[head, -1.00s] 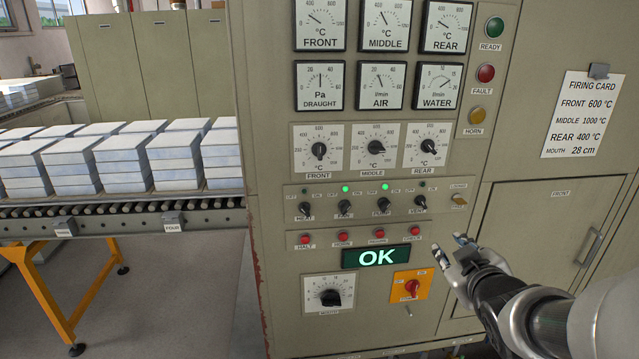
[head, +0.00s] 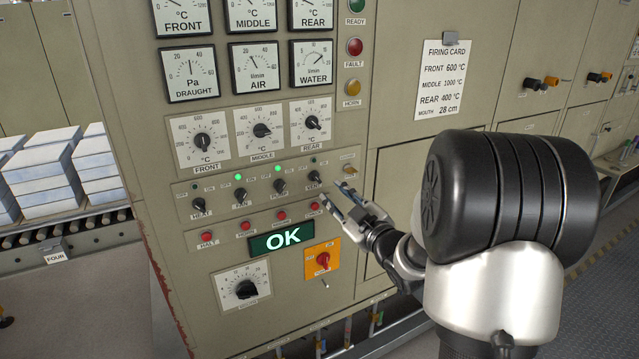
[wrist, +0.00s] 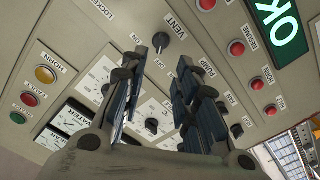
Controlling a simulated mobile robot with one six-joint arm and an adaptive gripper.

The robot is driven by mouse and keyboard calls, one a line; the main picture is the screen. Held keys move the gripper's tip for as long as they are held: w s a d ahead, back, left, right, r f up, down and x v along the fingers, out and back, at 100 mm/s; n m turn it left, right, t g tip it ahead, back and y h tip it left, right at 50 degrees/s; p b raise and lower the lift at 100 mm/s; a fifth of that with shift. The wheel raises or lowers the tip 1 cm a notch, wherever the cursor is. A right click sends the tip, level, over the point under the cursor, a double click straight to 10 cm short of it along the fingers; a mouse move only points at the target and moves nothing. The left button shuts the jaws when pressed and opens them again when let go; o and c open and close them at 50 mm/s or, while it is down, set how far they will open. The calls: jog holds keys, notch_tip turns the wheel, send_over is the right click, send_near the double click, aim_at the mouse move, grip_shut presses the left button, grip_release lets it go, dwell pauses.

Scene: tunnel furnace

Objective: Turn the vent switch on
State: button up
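The vent switch (head: 316,178) is a small black rotary knob at the right end of a row of switches on the beige panel. The small lamp (head: 313,160) above it is dark. My gripper (head: 335,192) is open and empty, with its fingertips just to the lower right of the vent switch. In the wrist view the vent switch (wrist: 160,42) shows beyond and between the tips of my gripper (wrist: 155,75), near the VENT label. The fingers look apart from it; the exact gap to the panel cannot be told.
The pump switch (head: 279,187) and fan switch (head: 240,197) sit to the left with lit green lamps. The heat switch (head: 198,205) has a dark lamp. Red buttons, including one (head: 314,208), lie close below.

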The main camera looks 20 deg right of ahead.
aim_at(317, 179)
jog(key=w, duration=0.9)
jog(key=shift+w+a, duration=0.1)
jog(key=shift+a, duration=0.1)
jog(key=shift+c, duration=0.3)
grip_shut()
